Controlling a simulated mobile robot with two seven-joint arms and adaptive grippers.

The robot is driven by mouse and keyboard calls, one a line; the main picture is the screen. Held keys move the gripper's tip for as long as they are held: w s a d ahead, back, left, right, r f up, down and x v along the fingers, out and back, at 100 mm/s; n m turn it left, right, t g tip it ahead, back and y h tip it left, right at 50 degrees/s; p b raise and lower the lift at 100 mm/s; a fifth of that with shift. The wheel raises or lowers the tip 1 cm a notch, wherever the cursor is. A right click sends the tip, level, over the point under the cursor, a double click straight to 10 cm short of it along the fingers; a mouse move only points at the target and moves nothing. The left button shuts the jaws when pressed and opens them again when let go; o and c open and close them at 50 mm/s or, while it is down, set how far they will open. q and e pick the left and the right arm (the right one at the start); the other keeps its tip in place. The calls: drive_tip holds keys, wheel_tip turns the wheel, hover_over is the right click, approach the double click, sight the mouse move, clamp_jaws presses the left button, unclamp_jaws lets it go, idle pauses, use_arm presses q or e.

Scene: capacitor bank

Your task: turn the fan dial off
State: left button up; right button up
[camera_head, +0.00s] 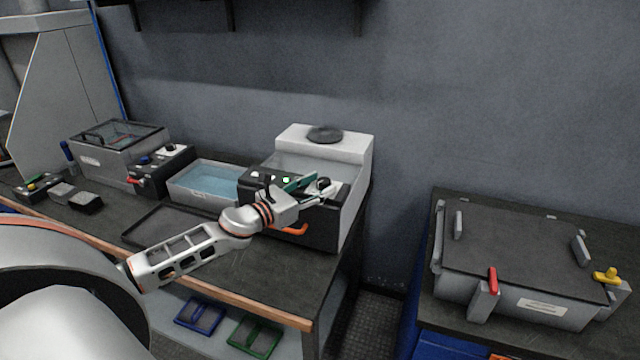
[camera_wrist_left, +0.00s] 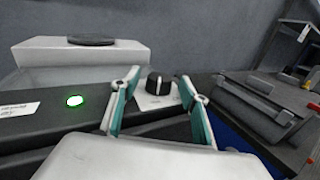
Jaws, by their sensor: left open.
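The fan dial is a black knob with a white mark on a white plate, on the top front panel of a white-and-black unit (camera_head: 352,150). In the left wrist view the dial (camera_wrist_left: 154,84) stands beyond and between my two teal fingers. It also shows in the head view (camera_head: 323,184), just past the fingertips. My left gripper (camera_head: 311,189) is open and empty, with a finger to each side of the dial's line. I cannot tell any contact with the dial. A green light (camera_wrist_left: 75,101) glows on the panel. My right gripper is not in view.
A tray of blue liquid (camera_head: 208,182) and a lidded grey box (camera_head: 118,150) stand left on the bench. An orange handle (camera_head: 296,230) is on the unit's front. A large lidded case (camera_head: 515,262) with red and yellow clamps stands on a separate bench at right.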

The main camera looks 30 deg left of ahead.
use_arm(q)
drive_tip(key=shift+w+d, duration=0.1)
drive_tip(key=shift+w, duration=0.3)
drive_tip(key=c, duration=1.1)
drive_tip(key=shift+r, duration=0.1)
